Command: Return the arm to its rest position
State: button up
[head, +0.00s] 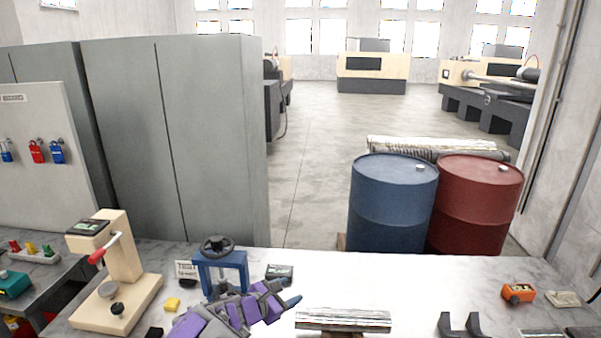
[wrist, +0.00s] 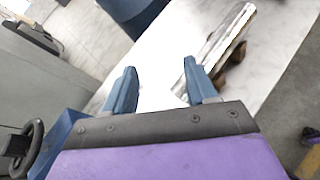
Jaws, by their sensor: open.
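My purple arm reaches in from the bottom of the head view, low over the marble-topped table (head: 425,275). My gripper (head: 288,298) is at its end, beside the blue press frame and left of a shiny silver bar (head: 343,320). In the wrist view, the two blue fingers of my gripper (wrist: 158,88) stand apart with nothing between them. The silver bar (wrist: 226,38) lies on dark supports just beyond the right finger. Whether that finger touches it, I cannot tell.
A blue press (head: 222,262) with a black handwheel (wrist: 22,148) is close to my gripper. A cream lever press (head: 120,265) stands at left. A blue barrel (head: 392,205) and a red barrel (head: 474,205) stand behind the table. An orange device (head: 518,293) sits at right.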

jog(key=s+d+r+m+g+h, duration=0.1)
jog(key=s+d+r+m+g, duration=0.2)
jog(key=d, duration=0.4)
jog(key=s+d+r+m+g+h, duration=0.1)
jog(key=s+d+r+m, duration=0.25)
jog(key=d, duration=0.45)
jog(key=s+d+r+m+g+y, duration=0.1)
jog(key=s+d+m+g, duration=0.2)
jog(key=s+d+m, duration=0.45)
jog(key=s+d+r+m+g+y, duration=0.2)
jog(key=s+d+m+g, duration=0.15)
jog(key=s, duration=0.75)
jog(key=s+a+f+m+g+y, duration=0.1)
jog(key=s+a+m+y, duration=0.2)
jog(key=s, duration=0.7)
jog(key=s+a+f+m+g+y, duration=0.1)
jog(key=s+a+m+y, duration=0.3)
jog(key=s, duration=0.7)
jog(key=shift+s+a+y, duration=0.2)
jog(key=shift+a+y, duration=0.2)
